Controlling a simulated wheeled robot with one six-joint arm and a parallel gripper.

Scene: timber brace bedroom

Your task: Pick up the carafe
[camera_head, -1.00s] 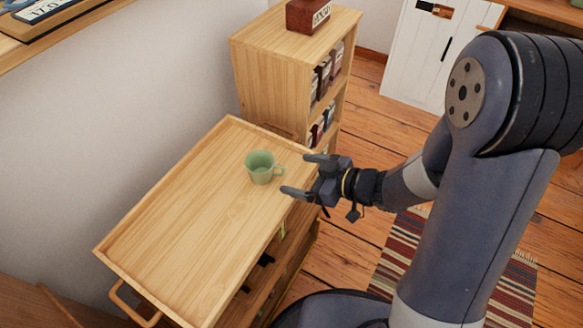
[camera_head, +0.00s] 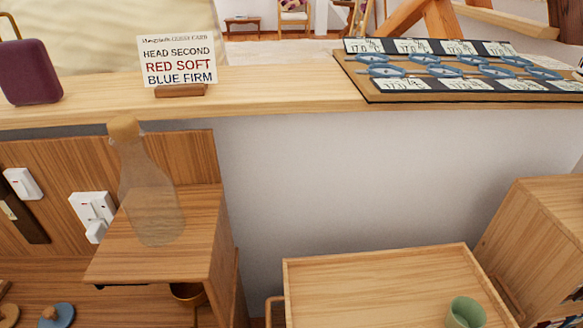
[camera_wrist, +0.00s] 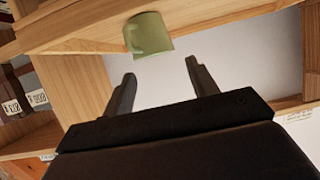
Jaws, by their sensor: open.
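A clear glass carafe (camera_head: 150,200) with a cork-coloured stopper stands upright on a small raised wooden shelf (camera_head: 203,225) at the left in the head view. The gripper is out of the head view, and the carafe is not in the wrist view. In the wrist view my gripper (camera_wrist: 158,82) is open, its two fingers apart with nothing between them. A green mug (camera_wrist: 147,34) shows just beyond the fingertips, apart from them.
The green mug (camera_head: 466,313) stands on a rimmed wooden trolley top (camera_head: 370,290), otherwise bare where visible. A ledge above holds a card sign (camera_head: 177,62), a purple case (camera_head: 28,72) and a display board (camera_head: 460,88). White switches (camera_head: 92,212) are left of the carafe.

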